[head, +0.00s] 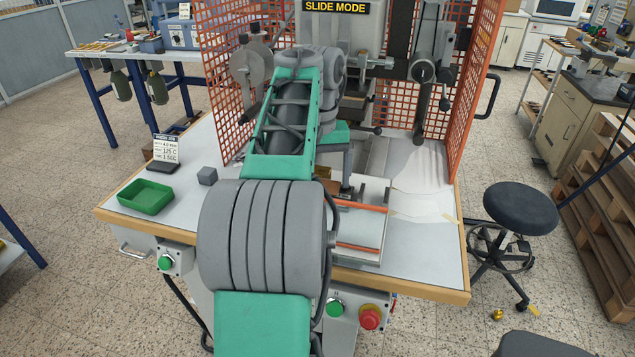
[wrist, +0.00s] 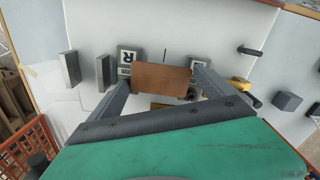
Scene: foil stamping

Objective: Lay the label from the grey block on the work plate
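The label (wrist: 161,80) is a flat brown rectangle in the wrist view. My gripper (wrist: 163,82) has one finger at each end of it and appears shut on it. The label hangs above a pale plate (wrist: 170,20), seemingly the work plate, and hides part of what lies under it. The grey block (head: 207,176) stands on the bench at left in the head view, with nothing brown on it. It seems to be the dark block (wrist: 288,101) at right in the wrist view. In the head view my arm hides the gripper and most of the plate.
Blocks marked R (wrist: 127,58) stand close around the label, with upright grey pieces (wrist: 70,69) to the left. A green tray (head: 146,197) and a small sign (head: 166,149) are on the bench. Orange mesh guards (head: 236,60) flank the press. A stool (head: 520,208) stands at right.

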